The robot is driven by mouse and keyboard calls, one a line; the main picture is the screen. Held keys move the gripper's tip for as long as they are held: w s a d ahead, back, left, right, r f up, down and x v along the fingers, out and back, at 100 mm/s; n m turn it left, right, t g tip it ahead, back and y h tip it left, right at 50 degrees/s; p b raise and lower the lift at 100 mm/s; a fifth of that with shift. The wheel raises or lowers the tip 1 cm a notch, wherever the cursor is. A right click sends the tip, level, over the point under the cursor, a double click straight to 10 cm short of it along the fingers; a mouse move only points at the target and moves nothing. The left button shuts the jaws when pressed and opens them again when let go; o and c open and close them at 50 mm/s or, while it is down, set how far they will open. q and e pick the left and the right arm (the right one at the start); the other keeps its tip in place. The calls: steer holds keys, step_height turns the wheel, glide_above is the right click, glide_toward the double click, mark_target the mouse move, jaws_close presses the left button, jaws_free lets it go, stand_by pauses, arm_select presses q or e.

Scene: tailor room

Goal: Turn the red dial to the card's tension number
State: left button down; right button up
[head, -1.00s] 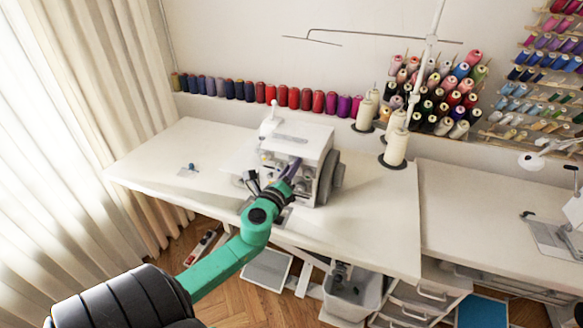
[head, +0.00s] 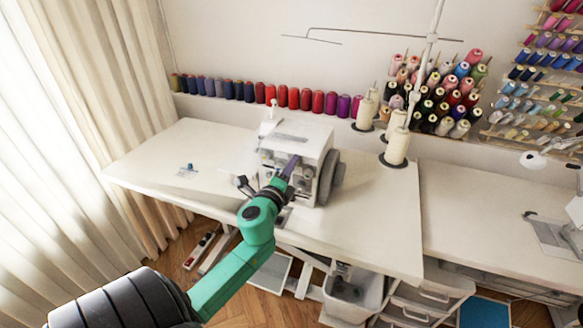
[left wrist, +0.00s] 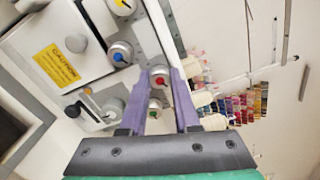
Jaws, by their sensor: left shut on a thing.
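The white sewing machine (head: 300,140) stands on the white table. Its front carries several grey tension dials. In the left wrist view, the dial with the red mark (left wrist: 159,77) sits between the purple fingertips of my left gripper (left wrist: 160,84), which is shut on it. The head view shows my left gripper (head: 288,168) reaching the machine's front from below. The dial's numbers are too small to read. I cannot make out a card with a number. My right gripper is not in view.
Close by are a blue-marked dial (left wrist: 120,53), a yellow-marked dial (left wrist: 122,6) and a green-marked dial (left wrist: 155,112). A yellow caution label (left wrist: 57,65) is on the machine. Cream thread cones (head: 396,148) stand right of it. The table's left part is mostly clear.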

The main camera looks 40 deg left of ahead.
arm_select(q)
steer(key=shift+n, duration=0.3)
steer(key=c, duration=0.6)
jaws_free()
steer(key=shift+c, duration=0.2)
steer(key=shift+s, duration=0.1)
steer(key=b+v, duration=0.4)
steer(key=v, duration=1)
steer(key=shift+s, duration=0.2)
steer(key=shift+d, duration=0.1)
